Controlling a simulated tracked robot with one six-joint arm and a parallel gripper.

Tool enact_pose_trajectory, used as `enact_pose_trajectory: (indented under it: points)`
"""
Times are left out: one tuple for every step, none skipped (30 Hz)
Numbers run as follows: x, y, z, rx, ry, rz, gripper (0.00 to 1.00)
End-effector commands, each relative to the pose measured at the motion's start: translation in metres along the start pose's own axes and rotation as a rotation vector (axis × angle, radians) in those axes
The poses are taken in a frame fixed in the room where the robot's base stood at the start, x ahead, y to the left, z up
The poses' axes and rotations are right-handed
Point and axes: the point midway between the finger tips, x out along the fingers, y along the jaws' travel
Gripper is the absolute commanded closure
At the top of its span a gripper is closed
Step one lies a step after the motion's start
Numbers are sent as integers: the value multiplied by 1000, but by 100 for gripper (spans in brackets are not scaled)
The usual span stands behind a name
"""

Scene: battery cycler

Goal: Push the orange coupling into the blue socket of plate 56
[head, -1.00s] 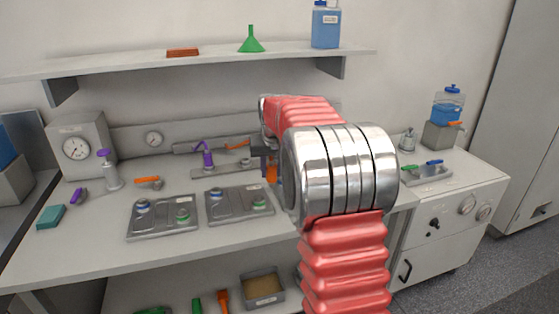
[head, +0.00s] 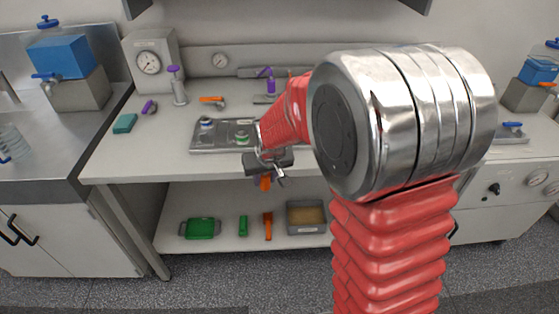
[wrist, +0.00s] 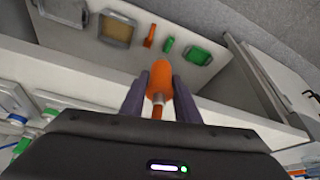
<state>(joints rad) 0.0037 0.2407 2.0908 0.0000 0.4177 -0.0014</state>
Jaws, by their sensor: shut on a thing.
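My gripper (head: 266,180) is shut on the orange coupling (wrist: 160,78); it hangs just in front of the bench's front edge in the head view. In the wrist view the coupling sits between the two dark fingers, its rounded orange end outward. A grey plate (head: 222,149) lies on the bench behind and left of the gripper, with a blue-ringed socket (head: 206,123) and a green-ringed socket (head: 242,137). No plate number is readable. My arm hides the bench right of this plate. Blurred sockets show at the left edge of the wrist view (wrist: 18,119).
The bench (head: 150,163) also holds a gauge box (head: 152,62), a purple-topped cylinder (head: 177,88) and a teal block (head: 125,123). The lower shelf (head: 215,207) carries a green tray (head: 200,228) and a grey bin (head: 306,218). Open floor lies in front.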

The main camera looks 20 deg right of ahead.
Motion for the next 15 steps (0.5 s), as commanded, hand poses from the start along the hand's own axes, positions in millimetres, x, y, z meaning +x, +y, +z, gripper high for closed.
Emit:
enact_pose_trajectory:
  points:
    - [0,-2,1,-3,1,-1,100]
    - [1,-2,1,-3,1,-1,100]
    - [1,-2,1,-3,1,-1,100]
    - [0,-2,1,-3,1,-1,100]
    - [0,-2,0,-2,1,-1,100]
    - [0,-2,0,-2,1,-1,100]
    - [0,-2,0,-2,1,-1,100]
    - [0,-2,0,-2,1,-1,100]
    - [0,-2,0,-3,1,-1,100]
    - [0,-2,0,-3,1,-1,100]
    - [0,-2,0,-3,1,-1,100]
    - [0,-2,0,-4,1,-2,100]
    - [0,-3,0,-5,1,-2,100]
    - [0,-4,0,-6,1,-3,100]
    - [0,-5,0,-8,1,-3,100]
